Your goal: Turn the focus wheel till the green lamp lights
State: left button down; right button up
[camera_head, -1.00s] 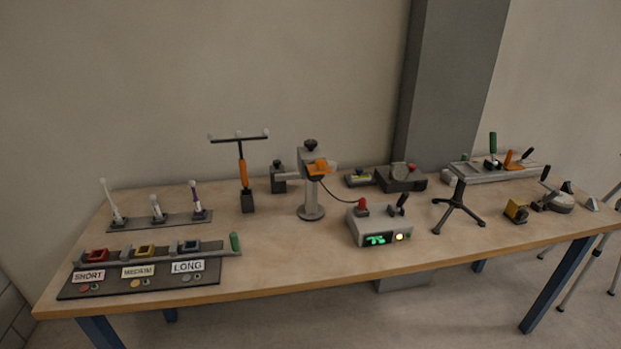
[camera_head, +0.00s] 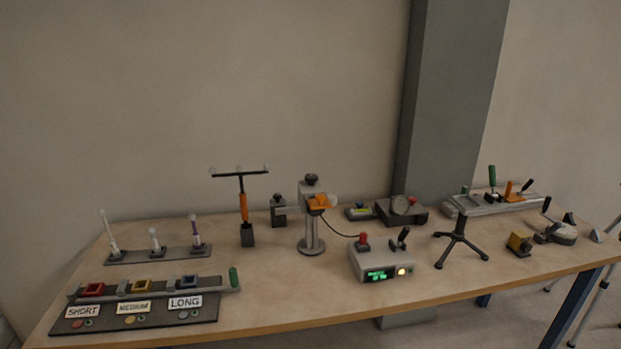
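A grey post instrument (camera_head: 312,222) stands upright at the middle of the table, with a black knob (camera_head: 311,179) on top and an orange part at its head. I cannot tell for sure which part is the focus wheel. A cable runs from it to a grey control box (camera_head: 381,263). The box front has a lit green display (camera_head: 378,275) and a lit yellowish lamp (camera_head: 402,272). A red knob (camera_head: 364,239) and a black lever (camera_head: 402,236) are on its top. I cannot make out a separate green lamp. Neither gripper is in view.
On the wooden table (camera_head: 300,300), a panel labelled SHORT, MEDIUM and LONG (camera_head: 140,318) lies front left, with a rack of upright tools (camera_head: 158,256) behind. A black T-shaped stand (camera_head: 244,205) is left of the post. A tripod device (camera_head: 461,240) stands right. The front middle is clear.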

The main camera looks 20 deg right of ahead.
aim_at(310, 179)
jog(key=z, duration=0.5)
jog(key=i, duration=0.8)
jog(key=z, duration=0.25)
